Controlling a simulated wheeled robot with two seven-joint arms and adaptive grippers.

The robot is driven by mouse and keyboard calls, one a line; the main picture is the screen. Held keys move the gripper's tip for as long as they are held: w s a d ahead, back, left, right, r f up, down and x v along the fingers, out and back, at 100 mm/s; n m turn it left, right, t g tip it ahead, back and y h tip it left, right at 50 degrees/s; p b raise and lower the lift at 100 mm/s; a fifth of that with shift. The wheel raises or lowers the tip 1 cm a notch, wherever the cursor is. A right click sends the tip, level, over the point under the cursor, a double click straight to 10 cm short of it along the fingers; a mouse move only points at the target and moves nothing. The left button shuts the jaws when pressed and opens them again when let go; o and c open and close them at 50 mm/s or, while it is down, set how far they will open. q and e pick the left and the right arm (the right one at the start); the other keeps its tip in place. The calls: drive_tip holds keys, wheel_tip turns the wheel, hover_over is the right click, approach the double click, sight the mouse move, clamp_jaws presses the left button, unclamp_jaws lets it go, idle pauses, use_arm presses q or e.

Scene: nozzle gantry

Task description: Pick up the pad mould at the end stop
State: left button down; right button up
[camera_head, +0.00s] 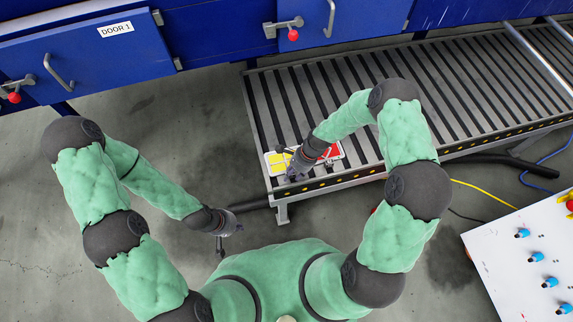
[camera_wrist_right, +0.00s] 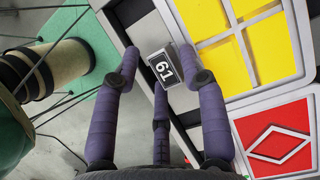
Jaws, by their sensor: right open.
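At the near-left end of the roller conveyor lies a white-framed plate, apparently the pad mould, with a yellow panel (camera_head: 277,162) and a red panel (camera_head: 332,152). In the right wrist view the yellow panel (camera_wrist_right: 240,40) has a pale cross, and the red panel (camera_wrist_right: 278,146) has a diamond outline. My right gripper (camera_head: 295,176) is over this end and hides part of the plate. My left gripper (camera_head: 222,243) hangs empty over the floor.
The roller conveyor (camera_head: 440,95) runs to the upper right, with free rollers beyond the plate. Blue cabinets with handles and a door (camera_head: 95,60) labelled DOOR 1 stand behind. A white panel (camera_head: 500,255) with blue knobs is at lower right. Cables lie on the floor.

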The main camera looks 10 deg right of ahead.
drive_tip(key=shift+w+f, duration=0.1)
clamp_jaws()
